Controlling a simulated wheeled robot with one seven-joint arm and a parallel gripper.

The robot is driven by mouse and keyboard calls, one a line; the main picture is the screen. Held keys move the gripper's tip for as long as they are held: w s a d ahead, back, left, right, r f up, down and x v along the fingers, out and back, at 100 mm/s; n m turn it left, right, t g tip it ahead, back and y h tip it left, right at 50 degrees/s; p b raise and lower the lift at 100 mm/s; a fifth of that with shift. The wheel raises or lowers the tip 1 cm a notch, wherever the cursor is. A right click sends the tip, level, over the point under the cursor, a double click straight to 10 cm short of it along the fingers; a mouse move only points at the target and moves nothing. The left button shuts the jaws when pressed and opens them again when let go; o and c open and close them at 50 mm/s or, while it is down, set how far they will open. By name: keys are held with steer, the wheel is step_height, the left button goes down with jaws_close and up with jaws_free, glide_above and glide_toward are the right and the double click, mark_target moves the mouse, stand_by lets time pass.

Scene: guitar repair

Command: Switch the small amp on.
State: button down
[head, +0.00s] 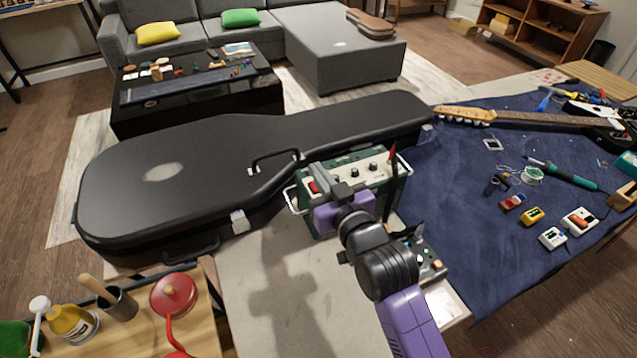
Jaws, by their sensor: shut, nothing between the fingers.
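The small amp (397,185) is a green box with a pale top panel (358,172), dark knobs and metal side handles. It stands upright on a grey surface beside the guitar case. A red switch (313,187) shows at the left end of the panel. Which way the switch is set is too small to tell. My gripper (341,190) is shut and empty, reaching over the amp's front edge just right of the red switch. Its purple body hides part of the amp's front. Whether the fingertips touch the panel is unclear.
A big black guitar case (215,165) lies behind and left of the amp. A pedal (431,262) sits close at right. A blue mat (450,190) holds a guitar (530,118), soldering iron (570,178) and small pedals. A red pan (174,293) sits front left.

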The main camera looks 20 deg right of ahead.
mark_target(318, 194)
steer(key=shift+w+f, duration=0.2)
steer(key=shift+f, duration=1.8)
steer(key=shift+r+p, duration=0.15)
steer(key=shift+p, duration=0.25)
steer(key=shift+r+g+p, duration=0.1)
steer(key=shift+g+p, duration=0.2)
steer(key=shift+p, duration=0.25)
steer(key=shift+w+f, duration=0.1)
steer(key=shift+f, duration=0.3)
steer(key=r+p, duration=0.2)
steer(key=r, duration=0.1)
steer(key=r+p, duration=0.2)
steer(key=shift+w, duration=0.4)
steer(key=shift+s+f+b, duration=0.25)
steer(key=shift+s+b, duration=0.35)
steer(key=shift+s, duration=0.4)
steer(key=s+r, duration=0.3)
steer(key=s, duration=0.4)
steer(key=shift+s+r+b, duration=0.2)
steer(key=shift+b, duration=0.15)
